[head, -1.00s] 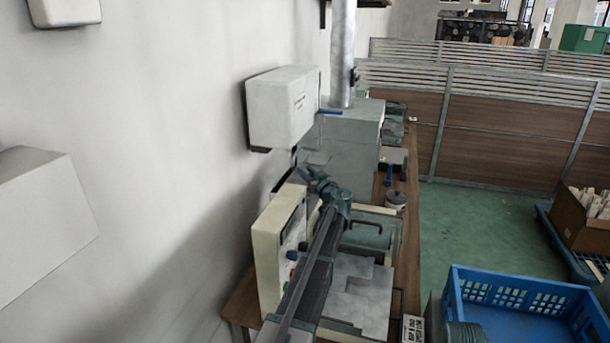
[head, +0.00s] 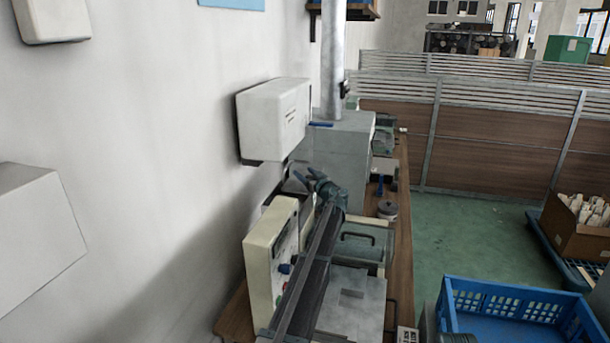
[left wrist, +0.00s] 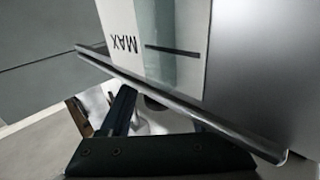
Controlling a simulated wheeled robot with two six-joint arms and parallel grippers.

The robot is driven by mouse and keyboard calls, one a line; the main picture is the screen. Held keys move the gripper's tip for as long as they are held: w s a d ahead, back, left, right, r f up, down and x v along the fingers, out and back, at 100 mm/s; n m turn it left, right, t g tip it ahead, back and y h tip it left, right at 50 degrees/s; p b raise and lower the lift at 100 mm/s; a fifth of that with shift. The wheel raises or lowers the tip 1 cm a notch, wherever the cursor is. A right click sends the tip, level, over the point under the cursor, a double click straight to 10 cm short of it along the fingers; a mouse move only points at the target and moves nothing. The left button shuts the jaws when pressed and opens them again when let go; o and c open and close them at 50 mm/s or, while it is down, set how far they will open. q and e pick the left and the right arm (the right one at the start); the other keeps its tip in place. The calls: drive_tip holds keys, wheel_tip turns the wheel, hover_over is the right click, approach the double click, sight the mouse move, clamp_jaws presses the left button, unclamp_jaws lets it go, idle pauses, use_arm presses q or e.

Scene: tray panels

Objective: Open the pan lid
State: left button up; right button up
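A grey-green lidded box with a dark bar handle (head: 358,238) stands on the bench in the head view; its lid looks shut, and I cannot tell for sure that it is the pan. My left gripper (head: 310,176) is above and left of that handle, apart from it, near the cream control panel (head: 271,255). Its fingers look spread and empty. My left arm hides part of the equipment. My right gripper is not in view.
A small round pot (head: 387,209) stands farther along the wooden bench (head: 402,240). A white wall box (head: 272,120) and a tall grey cabinet (head: 342,155) are beyond my gripper. A blue crate (head: 520,293) is at the lower right. Green floor lies open right of the bench.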

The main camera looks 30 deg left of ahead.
use_arm(q)
drive_tip(key=shift+d, duration=0.1)
drive_tip(key=v, duration=1.3)
drive_tip(key=shift+s+d, duration=0.2)
drive_tip(key=shift+s, duration=0.1)
drive_tip(key=shift+f, duration=0.1)
